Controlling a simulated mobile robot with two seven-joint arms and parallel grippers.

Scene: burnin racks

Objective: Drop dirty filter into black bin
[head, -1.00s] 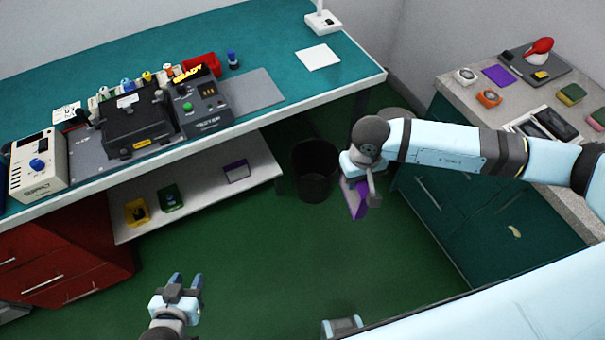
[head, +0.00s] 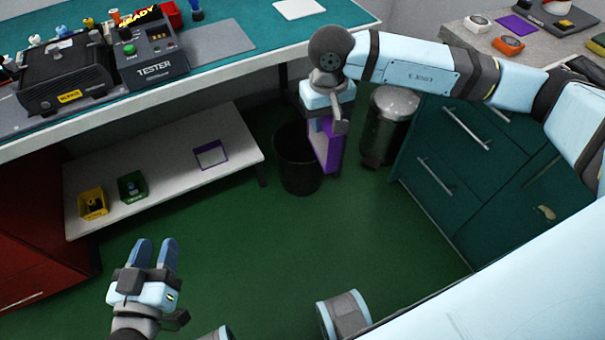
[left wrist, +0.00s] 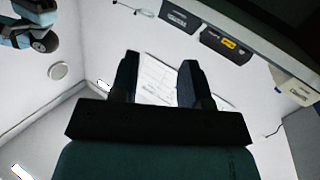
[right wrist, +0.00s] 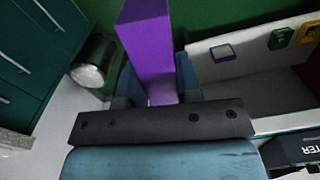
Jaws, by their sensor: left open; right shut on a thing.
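The dirty filter, a purple-framed block (head: 326,147), hangs upright from my right gripper (head: 328,118), which is shut on it. It also shows in the right wrist view (right wrist: 148,45) between the fingers (right wrist: 158,85). The black bin (head: 297,170) is a round, dark container on the green floor. The filter overlaps the bin's right side in the head view; I cannot tell whether it is over the opening. My left gripper (head: 154,253) is open and empty, low at the lower left; its fingers also show in the left wrist view (left wrist: 158,80).
A metal pedal bin (head: 389,125) stands right of the black bin, beside the green cabinet (head: 470,170). A white low shelf (head: 165,175) holds a purple-framed filter (head: 210,154) and yellow and green trays. The workbench with the tester (head: 155,65) is above. The floor in front is clear.

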